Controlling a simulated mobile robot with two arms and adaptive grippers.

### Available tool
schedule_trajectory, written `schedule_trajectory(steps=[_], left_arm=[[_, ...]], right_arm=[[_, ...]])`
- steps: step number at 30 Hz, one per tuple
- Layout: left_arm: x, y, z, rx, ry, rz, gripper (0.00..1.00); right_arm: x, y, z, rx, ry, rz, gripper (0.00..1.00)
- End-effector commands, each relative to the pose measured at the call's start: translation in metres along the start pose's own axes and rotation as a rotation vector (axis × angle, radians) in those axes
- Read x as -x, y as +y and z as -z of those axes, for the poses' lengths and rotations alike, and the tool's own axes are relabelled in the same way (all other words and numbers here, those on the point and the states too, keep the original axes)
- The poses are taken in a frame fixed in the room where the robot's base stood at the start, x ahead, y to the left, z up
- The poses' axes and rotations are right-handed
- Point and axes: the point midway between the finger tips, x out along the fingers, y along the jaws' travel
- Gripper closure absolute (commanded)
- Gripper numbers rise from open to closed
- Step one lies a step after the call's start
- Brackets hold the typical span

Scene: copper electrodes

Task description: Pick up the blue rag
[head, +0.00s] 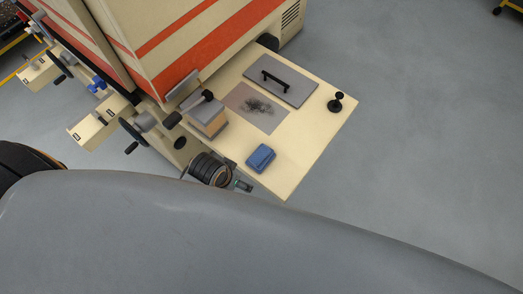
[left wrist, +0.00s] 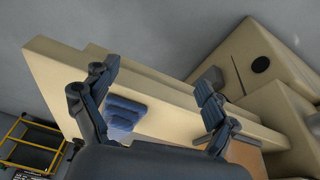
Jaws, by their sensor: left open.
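The blue rag (head: 261,158), a small folded pad, lies flat on the cream tabletop (head: 312,150) near its front edge. In the left wrist view the rag (left wrist: 124,113) shows as a layered blue stack, nearer the left finger. My left gripper (left wrist: 156,82) is open, with its two dark fingers apart and nothing held. The rag appears between the fingers in that view; I cannot tell the depth gap or any contact. My right gripper is in neither view.
A grey plate with a black handle (head: 280,82), a dark knob (head: 336,103), a brown sheet with dark scraps (head: 254,108) and a small box (head: 208,120) are on the tabletop. The cream and orange machine (head: 200,40) stands behind.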

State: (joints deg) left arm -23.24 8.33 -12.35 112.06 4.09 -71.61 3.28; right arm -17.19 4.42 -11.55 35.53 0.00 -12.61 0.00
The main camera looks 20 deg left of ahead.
Motion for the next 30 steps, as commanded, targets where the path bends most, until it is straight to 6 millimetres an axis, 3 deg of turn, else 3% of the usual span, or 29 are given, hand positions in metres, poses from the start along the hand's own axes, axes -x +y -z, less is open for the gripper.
schedule_trajectory(steps=[1, 3, 16, 20, 24, 30], left_arm=[[0.017, 0.009, 0.022, -0.010, 0.027, -0.023, 0.14], [0.025, 0.023, 0.042, -0.023, 0.034, -0.061, 0.14], [0.080, 0.084, 0.126, -0.165, -0.038, -0.188, 0.14], [0.099, 0.080, 0.136, -0.211, -0.123, -0.144, 0.14], [0.115, 0.062, 0.140, -0.230, -0.208, -0.067, 0.14], [0.127, 0.043, 0.140, -0.225, -0.276, 0.006, 0.14]], right_arm=[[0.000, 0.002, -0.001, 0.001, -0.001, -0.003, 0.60], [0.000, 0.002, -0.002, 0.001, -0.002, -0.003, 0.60], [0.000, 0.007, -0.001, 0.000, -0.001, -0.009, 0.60], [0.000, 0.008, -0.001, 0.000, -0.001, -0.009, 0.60], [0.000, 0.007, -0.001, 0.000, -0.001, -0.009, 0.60], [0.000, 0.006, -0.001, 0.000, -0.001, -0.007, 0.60]])
